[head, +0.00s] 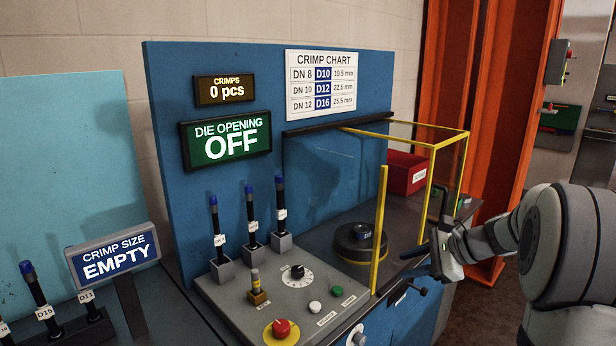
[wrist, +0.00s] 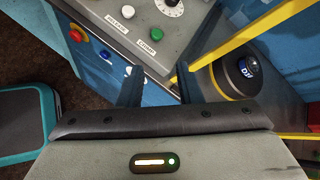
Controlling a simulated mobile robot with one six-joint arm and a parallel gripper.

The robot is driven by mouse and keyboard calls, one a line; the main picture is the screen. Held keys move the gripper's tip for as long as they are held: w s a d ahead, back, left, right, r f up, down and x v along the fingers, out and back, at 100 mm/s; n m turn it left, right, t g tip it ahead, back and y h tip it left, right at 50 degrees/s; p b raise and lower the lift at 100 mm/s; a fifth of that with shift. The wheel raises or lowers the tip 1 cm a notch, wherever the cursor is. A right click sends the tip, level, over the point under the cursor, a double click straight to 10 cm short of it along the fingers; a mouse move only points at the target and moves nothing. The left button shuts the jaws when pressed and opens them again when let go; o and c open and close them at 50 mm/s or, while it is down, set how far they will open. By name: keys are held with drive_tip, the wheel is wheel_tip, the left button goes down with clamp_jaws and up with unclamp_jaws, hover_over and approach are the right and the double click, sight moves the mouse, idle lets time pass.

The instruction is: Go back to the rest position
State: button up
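My gripper (head: 418,262) is at the right front corner of the crimping machine, beside the yellow-framed clear guard (head: 383,230). In the wrist view my gripper (wrist: 159,85) shows two dark fingers standing apart, with nothing held between them. Behind the gap lie the machine's blue front and the edge of its grey control panel (wrist: 140,25). The round black die head (head: 360,243) sits inside the guard, left of my gripper; it also shows in the wrist view (wrist: 238,76), right of the fingers. My arm reaches in from the right.
The control panel carries a red stop button (head: 281,329), green button (head: 337,291) and several upright blue-topped tools (head: 251,215). A red bin (head: 405,172) stands behind the guard. Displays read "OFF" (head: 228,140) and "EMPTY" (head: 113,257). An orange post (head: 510,110) rises behind my arm.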

drive_tip(key=s+a+f+n+g+h, duration=0.1)
drive_tip(key=s+a+n+h, duration=0.1)
drive_tip(key=s+n, duration=0.4)
drive_tip(key=s+a+f+n+g+h, duration=0.1)
drive_tip(key=s+a+n+h, duration=0.2)
drive_tip(key=s, duration=0.8)
drive_tip(key=s+a+f+n+g+h, duration=0.1)
drive_tip(key=s+a+f+n+h, duration=0.1)
drive_tip(key=s+n, duration=0.6)
drive_tip(key=shift+s+a+n+h, duration=0.3)
drive_tip(key=shift+s+a+h, duration=0.25)
drive_tip(key=shift+s+h, duration=0.4)
